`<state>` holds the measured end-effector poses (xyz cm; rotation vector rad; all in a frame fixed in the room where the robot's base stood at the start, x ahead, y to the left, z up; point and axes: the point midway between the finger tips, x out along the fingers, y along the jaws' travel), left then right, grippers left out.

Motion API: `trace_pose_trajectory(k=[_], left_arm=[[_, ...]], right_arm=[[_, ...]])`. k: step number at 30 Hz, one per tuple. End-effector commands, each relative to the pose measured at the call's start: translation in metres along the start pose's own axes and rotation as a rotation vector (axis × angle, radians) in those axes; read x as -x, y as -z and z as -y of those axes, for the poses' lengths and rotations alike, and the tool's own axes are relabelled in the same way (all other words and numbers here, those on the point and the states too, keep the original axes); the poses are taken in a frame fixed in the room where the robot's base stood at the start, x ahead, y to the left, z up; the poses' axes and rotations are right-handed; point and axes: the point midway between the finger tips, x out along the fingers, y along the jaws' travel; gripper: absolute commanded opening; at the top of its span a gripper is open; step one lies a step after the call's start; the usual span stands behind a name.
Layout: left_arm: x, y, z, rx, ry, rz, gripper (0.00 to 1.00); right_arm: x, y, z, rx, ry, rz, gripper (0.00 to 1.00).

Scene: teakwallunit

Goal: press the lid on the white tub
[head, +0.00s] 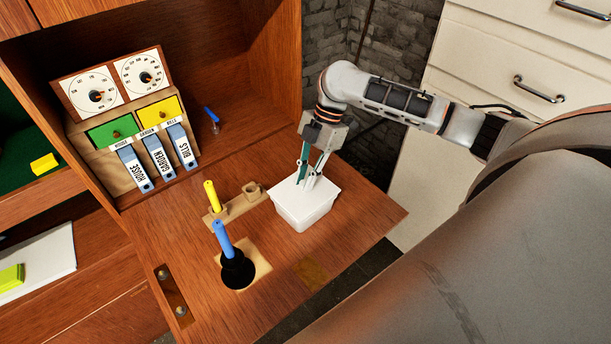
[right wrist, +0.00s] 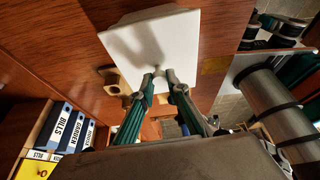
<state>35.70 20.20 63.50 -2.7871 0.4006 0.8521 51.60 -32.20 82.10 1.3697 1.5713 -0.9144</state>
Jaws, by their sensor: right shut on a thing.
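The white tub (head: 303,217) stands on the wooden desk flap, right of the middle in the head view. Its flat white lid (head: 323,196) lies on top; I cannot tell whether it is fully seated. My right gripper (head: 311,184) points down at the lid with its fingertips close together at the middle. In the right wrist view the lid (right wrist: 180,42) is a pale square with the gripper's shadow on it, and the fingertips (right wrist: 161,76) meet at its surface. What they pinch is hidden between them. My left gripper is not in view.
A wooden block (head: 236,206) with a yellow-handled tool stands just left of the tub. A blue-handled tool stands in a black holder (head: 237,270) nearer. Blue binders (head: 158,157) and a dial box stand at the back left. The flap's right corner (head: 375,215) is clear.

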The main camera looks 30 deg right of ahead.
Motion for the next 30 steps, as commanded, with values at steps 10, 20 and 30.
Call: trace_pose_trajectory(k=[10,20,30], left_arm=[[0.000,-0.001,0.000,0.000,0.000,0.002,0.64],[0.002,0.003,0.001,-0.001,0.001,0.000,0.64],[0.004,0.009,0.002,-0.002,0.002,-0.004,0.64]], right_arm=[[0.000,0.000,0.000,0.000,0.000,0.000,0.00],[0.001,0.000,0.000,0.000,0.000,0.001,0.00],[0.001,0.001,0.000,-0.001,0.000,0.000,0.00]])
